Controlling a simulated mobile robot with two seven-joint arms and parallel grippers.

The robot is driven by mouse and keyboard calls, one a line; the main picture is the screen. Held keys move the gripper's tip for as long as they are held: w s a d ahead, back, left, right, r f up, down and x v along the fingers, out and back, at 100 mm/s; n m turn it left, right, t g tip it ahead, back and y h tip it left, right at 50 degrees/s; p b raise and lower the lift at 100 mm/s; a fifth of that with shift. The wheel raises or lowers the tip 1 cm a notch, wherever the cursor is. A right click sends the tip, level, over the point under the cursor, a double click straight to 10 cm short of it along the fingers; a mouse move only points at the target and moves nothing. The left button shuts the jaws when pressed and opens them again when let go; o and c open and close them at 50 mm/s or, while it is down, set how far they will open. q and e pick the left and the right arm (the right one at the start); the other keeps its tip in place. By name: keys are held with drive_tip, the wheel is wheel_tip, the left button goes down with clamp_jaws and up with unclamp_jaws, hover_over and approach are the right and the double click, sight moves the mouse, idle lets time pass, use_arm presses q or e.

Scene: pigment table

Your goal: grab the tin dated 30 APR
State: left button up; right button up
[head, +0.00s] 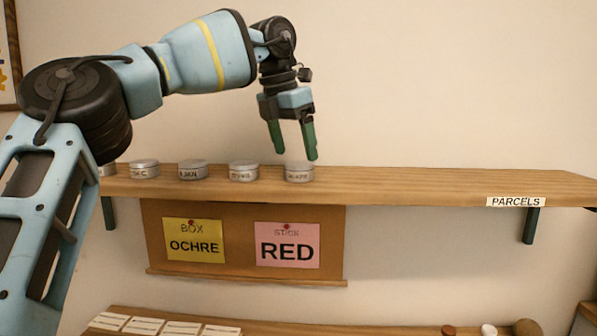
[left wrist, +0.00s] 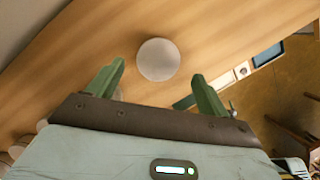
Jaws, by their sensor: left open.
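Several round silver tins stand in a row on the wooden shelf (head: 420,187). The rightmost tin (head: 299,173) has a date label too small to read surely, so I cannot confirm that it says 30 APR. My left gripper (head: 295,154) is open, pointing down just above this tin, with nothing between its green fingers. In the left wrist view a round pale lid (left wrist: 158,60) lies ahead, between the lines of the two fingers. To its left stand a tin (head: 243,172), a tin seemingly marked JAN (head: 192,171) and another (head: 144,170). My arm partly hides the leftmost tin.
The shelf right of the tins is bare up to the PARCELS label (head: 515,202). Below hangs a board with a yellow BOX OCHRE note (head: 194,241) and a pink STICK RED note (head: 287,246). White cards (head: 145,325) lie on the lower surface.

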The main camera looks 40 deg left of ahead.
sight(298, 163)
use_arm(q)
drive_tip(key=x, duration=0.4)
drive_tip(key=shift+w+a+f, duration=0.1)
drive_tip(key=shift+a+f, duration=0.05)
drive_tip(key=shift+a, duration=0.05)
use_arm(e)
drive_tip(key=shift+w+r, duration=0.4)
use_arm(q)
drive_tip(key=c, duration=1.1)
use_arm(e)
drive_tip(key=shift+s+f, duration=0.1)
drive_tip(key=shift+s, duration=0.25)
use_arm(q)
drive_tip(key=shift+r, duration=0.2)
